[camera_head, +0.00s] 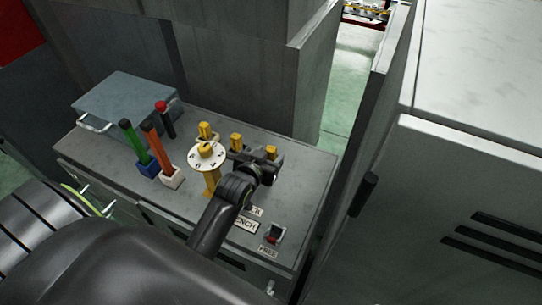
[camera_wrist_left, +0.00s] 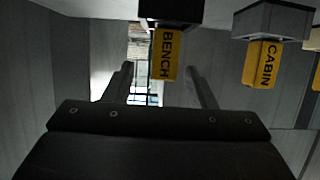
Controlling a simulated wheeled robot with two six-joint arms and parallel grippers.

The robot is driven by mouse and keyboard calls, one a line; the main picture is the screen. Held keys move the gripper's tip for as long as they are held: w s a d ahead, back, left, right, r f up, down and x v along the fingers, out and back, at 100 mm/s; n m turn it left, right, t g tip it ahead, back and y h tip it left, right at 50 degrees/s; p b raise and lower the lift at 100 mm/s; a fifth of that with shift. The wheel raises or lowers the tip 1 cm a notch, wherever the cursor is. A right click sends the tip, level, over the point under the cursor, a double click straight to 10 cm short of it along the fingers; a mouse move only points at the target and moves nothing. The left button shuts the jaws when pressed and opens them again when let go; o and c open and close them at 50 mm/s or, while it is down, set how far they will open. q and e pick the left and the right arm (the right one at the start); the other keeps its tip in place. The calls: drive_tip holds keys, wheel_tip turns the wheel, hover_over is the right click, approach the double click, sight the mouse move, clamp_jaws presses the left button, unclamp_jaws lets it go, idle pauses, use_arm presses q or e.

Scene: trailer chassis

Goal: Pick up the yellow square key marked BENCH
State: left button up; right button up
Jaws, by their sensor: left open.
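The yellow BENCH key (camera_wrist_left: 166,54) shows in the left wrist view, in a dark holder at the top. It appears between the tips of my left gripper (camera_wrist_left: 158,68), which is open and empty. I cannot tell the exact depth between the tips and the key. In the head view my left gripper (camera_head: 262,165) is over the grey bench top, close beside the rightmost yellow key (camera_head: 272,151), which appears to be the BENCH one. The gripper partly hides that key's lower part. My right gripper is not in view.
The yellow CABIN key (camera_wrist_left: 262,64) is beside the BENCH key. A numbered white dial (camera_head: 196,158) on a yellow post stands left of my gripper. Green, orange and red-topped handles stand farther left, near a grey-blue case (camera_head: 122,98). A red switch (camera_head: 273,238) is at the front.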

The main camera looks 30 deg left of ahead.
sight(273, 148)
use_arm(q)
drive_tip(key=shift+a+p+x, duration=0.2)
drive_tip(key=shift+p+x, duration=0.45)
drive_tip(key=shift+x, duration=1.75)
drive_tip(key=shift+r, duration=0.1)
